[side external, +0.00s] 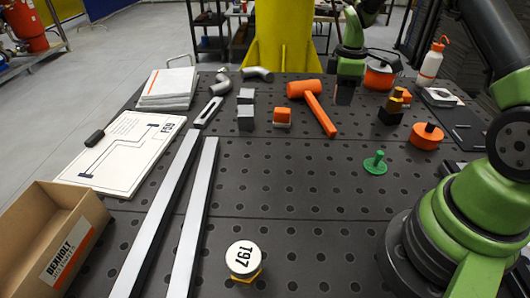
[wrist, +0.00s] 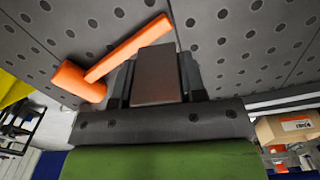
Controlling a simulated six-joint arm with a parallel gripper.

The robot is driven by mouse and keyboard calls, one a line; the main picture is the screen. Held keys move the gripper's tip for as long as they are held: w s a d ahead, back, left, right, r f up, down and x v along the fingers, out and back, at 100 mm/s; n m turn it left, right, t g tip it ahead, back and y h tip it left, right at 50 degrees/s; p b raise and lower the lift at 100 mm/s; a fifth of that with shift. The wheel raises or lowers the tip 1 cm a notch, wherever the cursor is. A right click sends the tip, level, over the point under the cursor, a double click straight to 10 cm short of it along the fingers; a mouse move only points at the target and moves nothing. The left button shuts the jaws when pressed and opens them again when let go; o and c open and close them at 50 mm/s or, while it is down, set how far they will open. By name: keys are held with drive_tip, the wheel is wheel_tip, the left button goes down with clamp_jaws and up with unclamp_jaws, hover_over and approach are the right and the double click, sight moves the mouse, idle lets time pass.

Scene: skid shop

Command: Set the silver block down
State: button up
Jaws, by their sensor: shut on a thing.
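My gripper (side external: 345,88) points down over the far right part of the dark perforated table, to the right of the orange mallet. In the wrist view my gripper (wrist: 156,72) is shut on the silver block (wrist: 155,76), which lies between the two dark fingers. The block's visible face looks dull brownish-grey in shade. In the side view the fingers and block blend into one dark grey shape. I cannot tell whether the block's underside touches the table.
An orange mallet (side external: 317,106) lies close to the gripper. Two grey blocks (side external: 245,118) and an orange-based block (side external: 282,117) stand left of it. A brass-topped dark block (side external: 391,112) and orange disc (side external: 426,137) stand right. Open table lies in front, around the green knob (side external: 375,164).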

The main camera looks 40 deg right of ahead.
drive_tip(key=w+a+n, duration=0.1)
drive_tip(key=w+a, duration=0.4)
drive_tip(key=a, duration=0.4)
hover_over(257, 158)
drive_tip(key=shift+n, duration=0.3)
wheel_tip(257, 158, down, 5)
drive_tip(key=shift+r, duration=0.15)
drive_tip(key=shift+f, duration=2.55)
drive_tip(key=shift+f, duration=0.1)
drive_tip(key=o, duration=1)
drive_tip(key=shift+o, duration=0.2)
wheel_tip(257, 158, up, 12)
drive_tip(key=shift+r, duration=0.2)
